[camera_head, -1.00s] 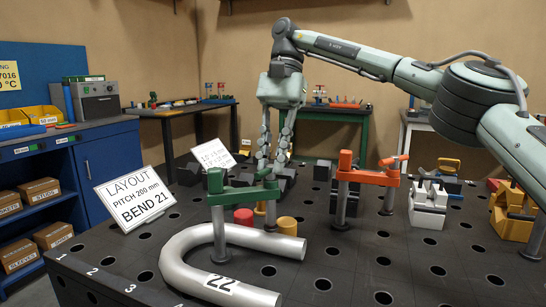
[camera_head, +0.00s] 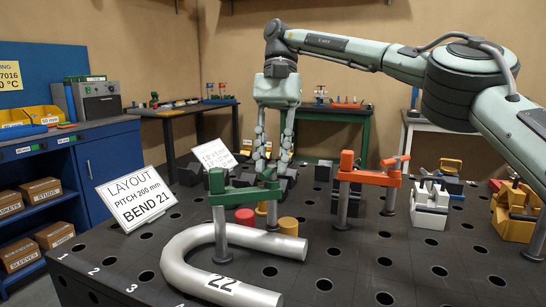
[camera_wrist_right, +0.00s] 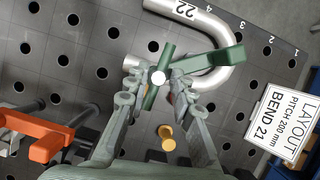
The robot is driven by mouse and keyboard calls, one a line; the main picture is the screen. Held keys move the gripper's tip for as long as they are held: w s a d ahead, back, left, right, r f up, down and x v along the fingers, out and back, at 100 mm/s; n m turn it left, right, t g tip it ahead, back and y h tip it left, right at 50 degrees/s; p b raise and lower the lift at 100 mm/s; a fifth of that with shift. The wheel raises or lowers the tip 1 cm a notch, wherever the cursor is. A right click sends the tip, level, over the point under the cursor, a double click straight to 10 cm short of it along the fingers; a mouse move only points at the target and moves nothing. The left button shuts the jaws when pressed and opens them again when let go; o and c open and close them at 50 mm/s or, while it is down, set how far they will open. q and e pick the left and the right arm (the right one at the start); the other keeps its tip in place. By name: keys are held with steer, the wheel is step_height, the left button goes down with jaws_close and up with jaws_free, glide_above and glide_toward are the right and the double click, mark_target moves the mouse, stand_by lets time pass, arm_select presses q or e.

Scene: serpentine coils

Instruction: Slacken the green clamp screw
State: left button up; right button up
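The green clamp (camera_head: 238,194) stands on the dark perforated table, its arm reaching over the bent silver tube (camera_head: 190,262). The green handle of its screw (camera_wrist_right: 159,78), with a pale round screw top, shows in the right wrist view. My right gripper (camera_head: 271,168) points down at the screw end of the clamp. In the right wrist view my right gripper (camera_wrist_right: 156,76) is open, one finger on each side of the handle; the fingers look apart from it. Contact is hard to judge. My left gripper is in neither view.
An orange clamp (camera_head: 368,177) stands close on the right. A red cylinder (camera_head: 244,216) and a yellow cylinder (camera_head: 288,226) stand by the tube. A layout sign (camera_head: 136,198) stands on the left. Grey and yellow blocks stand further right. The front right of the table is clear.

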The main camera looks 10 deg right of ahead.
steer(key=shift+o, duration=0.8)
steer(key=shift+d, duration=0.1)
